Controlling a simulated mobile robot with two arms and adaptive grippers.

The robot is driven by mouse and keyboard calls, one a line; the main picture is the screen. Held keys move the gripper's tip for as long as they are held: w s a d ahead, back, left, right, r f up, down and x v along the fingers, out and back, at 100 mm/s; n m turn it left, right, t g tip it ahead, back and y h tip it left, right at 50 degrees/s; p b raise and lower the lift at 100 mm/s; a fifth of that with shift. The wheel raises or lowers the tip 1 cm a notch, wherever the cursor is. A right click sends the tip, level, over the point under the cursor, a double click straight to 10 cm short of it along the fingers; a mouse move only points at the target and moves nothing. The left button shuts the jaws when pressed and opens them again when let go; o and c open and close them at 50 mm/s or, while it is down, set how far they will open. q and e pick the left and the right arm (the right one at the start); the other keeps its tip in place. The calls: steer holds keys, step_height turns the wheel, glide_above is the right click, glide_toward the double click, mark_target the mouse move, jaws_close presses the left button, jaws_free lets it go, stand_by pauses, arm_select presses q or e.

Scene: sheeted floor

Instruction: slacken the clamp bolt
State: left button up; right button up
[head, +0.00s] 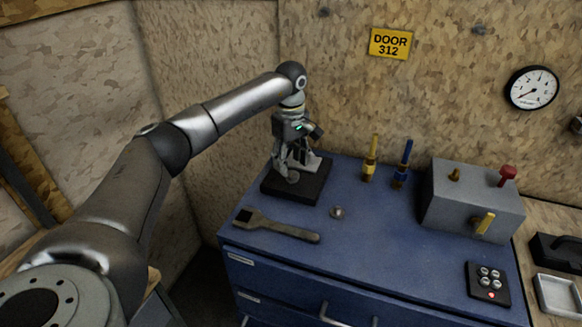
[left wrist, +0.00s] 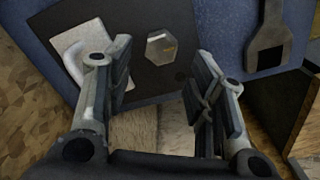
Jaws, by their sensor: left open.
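The clamp bolt (left wrist: 161,47) shows in the left wrist view as a grey hexagonal head over a black base plate (left wrist: 150,84). A pale bracket (left wrist: 66,42) lies beside it, partly behind one finger. In the head view the black plate (head: 311,191) sits at the back left of the blue bench. My left gripper (left wrist: 159,76) is open and empty, its fingers to either side of the bolt head in the picture; I cannot tell whether they touch it. My right gripper is not in view.
A wrench (head: 275,226) lies on the blue bench (head: 380,245) in front of the plate. A small round metal piece (head: 337,212) lies nearby. Yellow (head: 370,160) and blue (head: 403,165) tools stand behind. A grey box (head: 470,200) with handles and a button panel (head: 488,284) are right.

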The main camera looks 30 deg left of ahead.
mark_target(291, 172)
arm_select(q)
steer(key=shift+f, duration=1.75)
steer(key=c, duration=1)
